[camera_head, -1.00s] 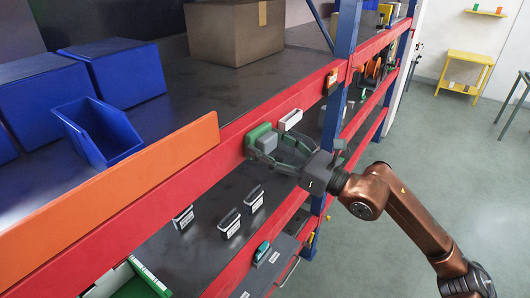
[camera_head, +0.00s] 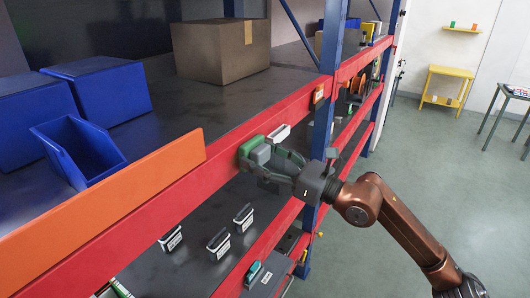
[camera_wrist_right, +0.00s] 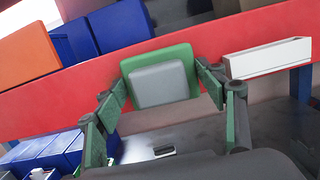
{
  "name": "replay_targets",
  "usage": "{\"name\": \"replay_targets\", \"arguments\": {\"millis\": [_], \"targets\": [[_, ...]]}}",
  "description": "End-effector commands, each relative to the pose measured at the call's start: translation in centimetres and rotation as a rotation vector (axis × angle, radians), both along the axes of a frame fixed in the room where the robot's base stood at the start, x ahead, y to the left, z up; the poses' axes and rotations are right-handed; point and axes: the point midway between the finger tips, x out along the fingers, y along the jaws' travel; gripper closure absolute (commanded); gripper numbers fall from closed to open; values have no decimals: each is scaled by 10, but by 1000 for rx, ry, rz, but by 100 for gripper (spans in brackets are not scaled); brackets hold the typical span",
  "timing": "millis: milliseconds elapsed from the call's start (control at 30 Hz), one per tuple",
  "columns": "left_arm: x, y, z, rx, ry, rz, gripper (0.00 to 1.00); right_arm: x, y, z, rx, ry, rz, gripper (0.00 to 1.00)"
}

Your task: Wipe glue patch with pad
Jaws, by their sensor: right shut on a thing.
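The pad (camera_head: 255,152) is a green block with a grey backing. My right gripper (camera_head: 272,160) is shut on it and holds it at the face of the red shelf beam (camera_head: 130,215). In the right wrist view the pad (camera_wrist_right: 160,78) sits between the fingertips, its green side towards the beam. Whether it touches the beam is hard to tell. A paler, pinkish patch (camera_wrist_right: 205,112) shows on the beam just below the pad; it may be the glue patch, the rest hidden behind the pad. My left gripper is not in view.
A white holder (camera_head: 279,133) sits on the beam right of the pad. An orange board (camera_head: 100,205) lies along the beam to the left. Blue bins (camera_head: 80,150) and a cardboard box (camera_head: 222,50) stand on the shelf. A blue upright (camera_head: 328,85) stands close to my right gripper.

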Motion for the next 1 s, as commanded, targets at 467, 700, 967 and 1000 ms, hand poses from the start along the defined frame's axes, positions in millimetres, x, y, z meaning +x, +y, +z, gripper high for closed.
{"name": "replay_targets", "arguments": {"millis": [467, 700, 967, 1000], "targets": [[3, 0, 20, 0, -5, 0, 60, -22, 18, 2, 0, -2, 5, 55], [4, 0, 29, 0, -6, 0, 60, -39, 29, 1, 1, -1, 5, 55], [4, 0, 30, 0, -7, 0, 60, -46, 33, 1, 2, -1, 2, 55], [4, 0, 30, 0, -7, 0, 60, -48, 35, 1, 1, -2, 3, 55]]}}
